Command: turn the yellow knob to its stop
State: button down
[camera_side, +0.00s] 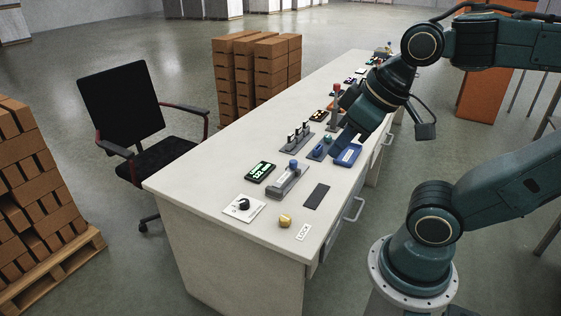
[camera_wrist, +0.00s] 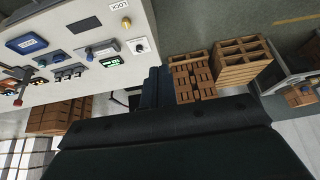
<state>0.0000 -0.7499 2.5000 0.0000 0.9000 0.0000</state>
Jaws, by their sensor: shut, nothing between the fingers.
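The yellow knob (camera_side: 285,220) sits on the near end of the white table, close to its right edge, in the side view. It also shows at the top of the wrist view (camera_wrist: 126,22). A small white label (camera_side: 304,231) lies beside it. My gripper (camera_side: 341,143) is above the middle of the table, farther back than the knob and clear of it. Its fingers (camera_wrist: 157,86) show in the wrist view, closed together and empty. The knob is fully visible, but I cannot tell its turn angle.
Near the knob are a white plate with a black dial (camera_side: 243,206), a grey slider unit (camera_side: 288,181), a dark pad (camera_side: 317,195) and a green-lit display (camera_side: 261,172). A blue tray (camera_side: 348,156) lies near my gripper. A black chair (camera_side: 127,115) stands left of the table.

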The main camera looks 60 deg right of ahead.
jog(key=c, duration=2.2)
grip_release()
jog(key=c, duration=1.4)
grip_release()
jog(key=shift+w, duration=0.1)
jog(key=shift+c, duration=0.2)
jog(key=o, duration=0.4)
jog(key=shift+w+d, duration=0.1)
jog(key=shift+w, duration=0.05)
jog(key=shift+c, duration=0.2)
jog(key=shift+o, duration=0.4)
jog(key=shift+w+f+m, duration=0.1)
jog(key=shift+w+m, duration=0.2)
jog(key=shift+w, duration=0.05)
jog(key=w+d+f+m+g, duration=0.2)
jog(key=w+d+f+m, duration=0.3)
jog(key=w+f, duration=0.3)
jog(key=w+d+f+m+g, duration=0.3)
jog(key=w+d+f+m, duration=0.2)
jog(key=f, duration=0.8)
jog(key=w+d, duration=0.3)
jog(key=shift+w+f+g, duration=0.2)
jog(key=shift+f+g, duration=0.1)
jog(key=shift+f, duration=0.1)
jog(key=shift+f, duration=0.15)
